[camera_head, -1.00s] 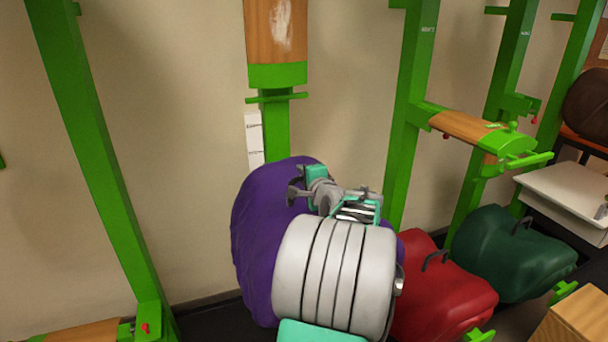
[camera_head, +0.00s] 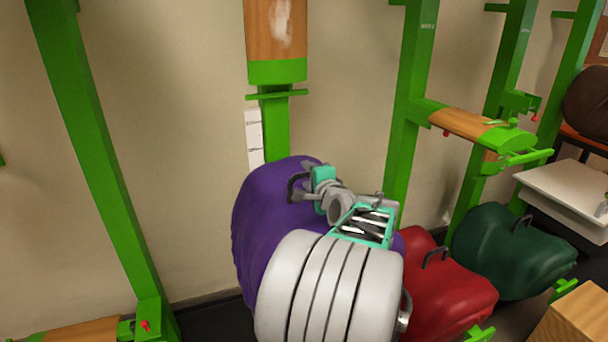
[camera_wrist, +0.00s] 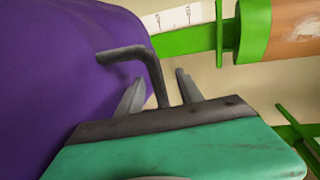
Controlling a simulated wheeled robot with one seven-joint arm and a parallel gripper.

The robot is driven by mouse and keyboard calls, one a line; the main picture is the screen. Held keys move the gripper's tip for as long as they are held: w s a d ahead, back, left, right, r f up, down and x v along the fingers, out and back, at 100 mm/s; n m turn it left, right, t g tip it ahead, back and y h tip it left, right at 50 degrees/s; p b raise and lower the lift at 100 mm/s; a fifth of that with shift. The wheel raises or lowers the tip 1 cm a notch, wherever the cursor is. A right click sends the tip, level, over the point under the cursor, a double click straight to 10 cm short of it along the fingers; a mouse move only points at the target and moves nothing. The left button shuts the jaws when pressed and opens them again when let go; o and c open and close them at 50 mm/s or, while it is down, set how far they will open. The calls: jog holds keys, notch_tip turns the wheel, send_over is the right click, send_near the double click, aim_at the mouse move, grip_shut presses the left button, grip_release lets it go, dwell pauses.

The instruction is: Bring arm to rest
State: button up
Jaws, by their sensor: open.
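My gripper (camera_head: 302,191) is at the upper part of the purple saddle-shaped bundle (camera_head: 258,225), near its dark handle (camera_head: 292,181). In the wrist view the two fingers (camera_wrist: 158,92) are spread apart, with the bent dark handle (camera_wrist: 150,62) showing between them. I cannot tell whether a finger touches it. The purple bundle (camera_wrist: 55,60) fills the left of that view. My arm hides the bundle's lower right part.
A green post with a wooden panel (camera_head: 275,35) stands behind the bundle. A red bundle (camera_head: 445,300) and a dark green bundle (camera_head: 510,255) lie to the right, below a wood-topped green rack arm (camera_head: 470,125).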

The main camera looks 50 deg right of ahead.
jog(key=v, duration=0.3)
jog(key=shift+s+a, duration=0.1)
jog(key=w+a+f+n+g+y+p, duration=0.1)
jog(key=w+a+f+n+g+y, duration=0.15)
jog(key=a+n, duration=0.45)
jog(key=w+a+f+n+g+y+p, duration=0.1)
jog(key=w+a+f+n+y, duration=0.15)
jog(key=a, duration=0.95)
jog(key=w+a+f+n+g+y, duration=0.1)
jog(key=w+a+f+n+y, duration=0.2)
jog(key=a, duration=0.6)
jog(key=s+a+f+n+g+p, duration=0.1)
jog(key=s+a+f+n+g, duration=0.1)
jog(key=s+a+n, duration=0.4)
jog(key=s+a+f+n+g, duration=0.2)
jog(key=s+a+n+g, duration=0.2)
jog(key=a, duration=0.6)
jog(key=s+n, duration=0.2)
jog(key=s, duration=0.1)
jog(key=shift+a+p, duration=0.25)
jog(key=shift+p, duration=0.1)
jog(key=shift+s+r, duration=0.1)
